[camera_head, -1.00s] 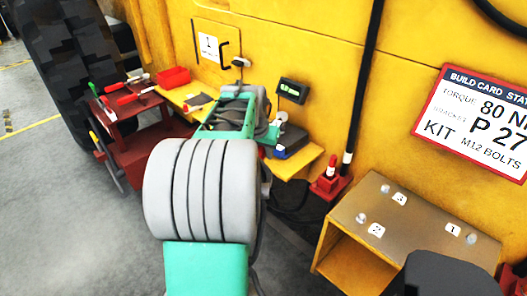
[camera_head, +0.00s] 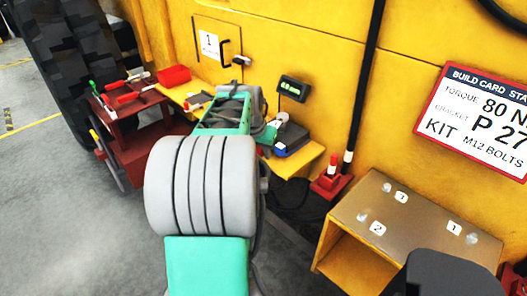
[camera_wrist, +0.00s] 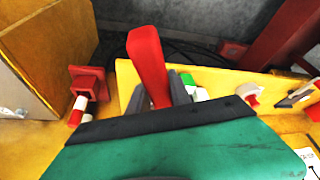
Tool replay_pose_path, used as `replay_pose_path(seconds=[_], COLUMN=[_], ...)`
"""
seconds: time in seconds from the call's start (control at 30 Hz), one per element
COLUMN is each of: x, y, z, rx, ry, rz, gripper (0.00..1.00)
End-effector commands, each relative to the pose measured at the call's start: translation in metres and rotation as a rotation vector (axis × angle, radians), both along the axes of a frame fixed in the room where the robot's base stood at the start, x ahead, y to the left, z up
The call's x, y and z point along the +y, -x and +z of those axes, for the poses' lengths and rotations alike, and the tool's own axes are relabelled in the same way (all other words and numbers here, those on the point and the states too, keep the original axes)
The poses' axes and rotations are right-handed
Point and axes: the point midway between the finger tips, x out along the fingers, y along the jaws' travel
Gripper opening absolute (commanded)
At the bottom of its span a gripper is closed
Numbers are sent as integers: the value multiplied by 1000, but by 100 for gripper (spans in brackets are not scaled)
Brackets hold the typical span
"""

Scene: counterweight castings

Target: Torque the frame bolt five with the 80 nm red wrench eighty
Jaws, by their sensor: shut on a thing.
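My gripper (camera_wrist: 157,98) is shut on a red bar-shaped piece, which looks like the handle of a red wrench (camera_wrist: 148,58), in the wrist view. The handle stands out between the dark fingers; the rest of the tool is hidden, and no torque marking on it is readable. In the head view my own arm hides most of the gripper. A metal-topped yellow bracket box (camera_head: 425,207) at the lower right carries bolt heads (camera_head: 361,217) beside small number tags. Tags 1 and 2 are readable; the rear tag (camera_head: 401,197) is unclear. I cannot make out a tag five.
A red stand (camera_head: 330,182) with a red-white post sits between shelf and box. A red cart (camera_head: 150,150) with tools is at left. A build card (camera_head: 480,120) reads 80 N.

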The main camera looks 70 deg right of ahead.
Motion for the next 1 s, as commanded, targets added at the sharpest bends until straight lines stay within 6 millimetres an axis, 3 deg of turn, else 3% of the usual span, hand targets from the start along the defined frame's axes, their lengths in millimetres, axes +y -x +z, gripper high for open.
replay_pose_path(seconds=[1.0], x=[-2], y=[-20], z=[3], rx=[-1], ry=[5], rz=[-99], gripper=[0])
